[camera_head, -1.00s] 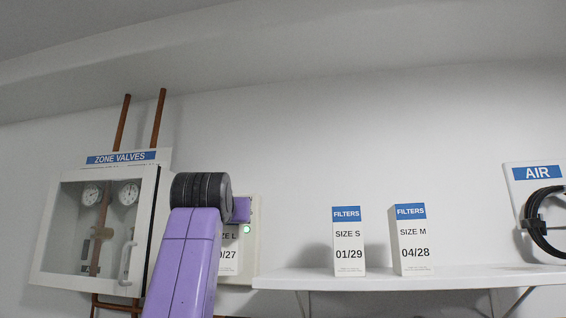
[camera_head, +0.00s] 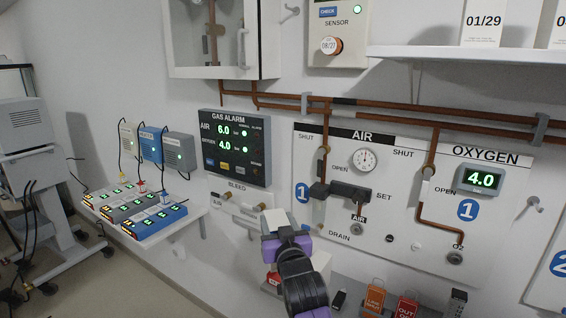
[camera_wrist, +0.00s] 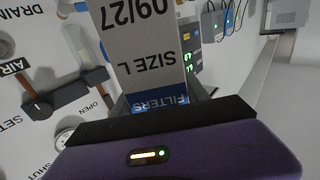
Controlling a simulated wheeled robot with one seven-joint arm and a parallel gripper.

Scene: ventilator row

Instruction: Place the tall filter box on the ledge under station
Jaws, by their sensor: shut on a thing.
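The tall white filter box with a blue FILTERS band, marked SIZE L and 09/27, is in the wrist view (camera_wrist: 150,45). Its lettering appears upside down there. My gripper (camera_wrist: 160,98) is shut on its FILTERS end. In the head view, my gripper (camera_head: 284,238) is low in the middle, in front of the wall below the gas alarm and station 1. A white face at its far side (camera_head: 274,221) seems to be part of the box; the rest is hidden. The grey ledge (camera_head: 352,288) under station 1 is partly hidden behind my arm.
Copper pipes and the AIR valve (camera_head: 350,192) stick out above. The upper shelf (camera_head: 470,52) holds other filter boxes.

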